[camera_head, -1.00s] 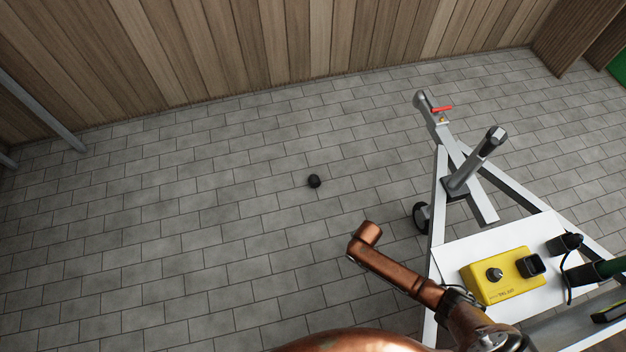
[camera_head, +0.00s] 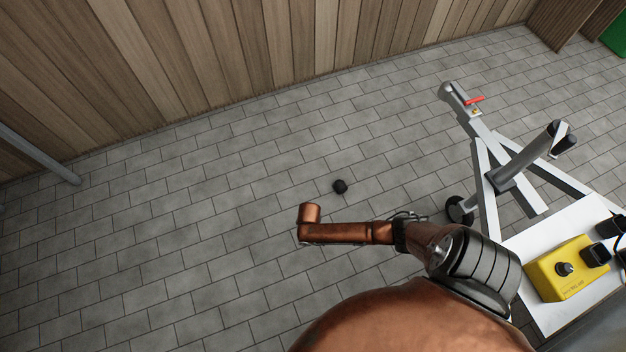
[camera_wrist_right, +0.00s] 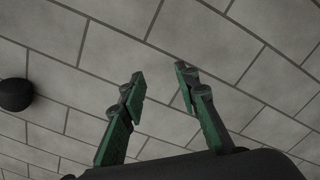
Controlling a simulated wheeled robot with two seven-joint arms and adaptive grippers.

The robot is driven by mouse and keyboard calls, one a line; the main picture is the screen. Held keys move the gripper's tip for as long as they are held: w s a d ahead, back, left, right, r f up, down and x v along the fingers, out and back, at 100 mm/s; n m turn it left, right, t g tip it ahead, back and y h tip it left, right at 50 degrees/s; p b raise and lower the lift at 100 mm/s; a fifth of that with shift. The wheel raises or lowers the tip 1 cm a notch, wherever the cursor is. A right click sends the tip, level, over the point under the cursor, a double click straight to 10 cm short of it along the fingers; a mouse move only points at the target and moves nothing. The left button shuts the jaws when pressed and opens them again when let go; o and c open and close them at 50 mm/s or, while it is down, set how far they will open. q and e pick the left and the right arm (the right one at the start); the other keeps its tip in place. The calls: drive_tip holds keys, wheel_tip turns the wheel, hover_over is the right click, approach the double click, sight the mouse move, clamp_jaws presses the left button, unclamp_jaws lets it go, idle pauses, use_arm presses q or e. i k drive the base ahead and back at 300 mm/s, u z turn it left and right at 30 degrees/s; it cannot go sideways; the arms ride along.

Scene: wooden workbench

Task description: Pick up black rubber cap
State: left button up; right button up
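A small round black thing, which looks like the black rubber cap (camera_head: 340,186), lies on the grey paving near the middle of the head view. In the right wrist view, a short dark cylinder, apparently the same cap (camera_wrist_right: 14,95), shows at the left edge. My right gripper (camera_wrist_right: 160,75) is open, its green-padded fingers apart with only paving visible between them. The cap is off to the left of these fingers, outside them. Neither gripper shows in the head view now, so my left gripper is out of sight.
A copper-coloured pipe (camera_head: 345,232) and rounded body fill the lower middle, close to the camera. A grey trailer frame (camera_head: 487,195) with a yellow box (camera_head: 568,270) stands at right. A wooden wall (camera_head: 200,60) runs along the back. Paving around the cap is clear.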

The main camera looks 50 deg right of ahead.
sight(339, 186)
drive_tip(key=z, duration=0.05)
drive_tip(key=i, duration=0.7)
drive_tip(key=z, duration=0.7)
drive_tip(key=i, duration=0.4)
drive_tip(key=z, duration=0.4)
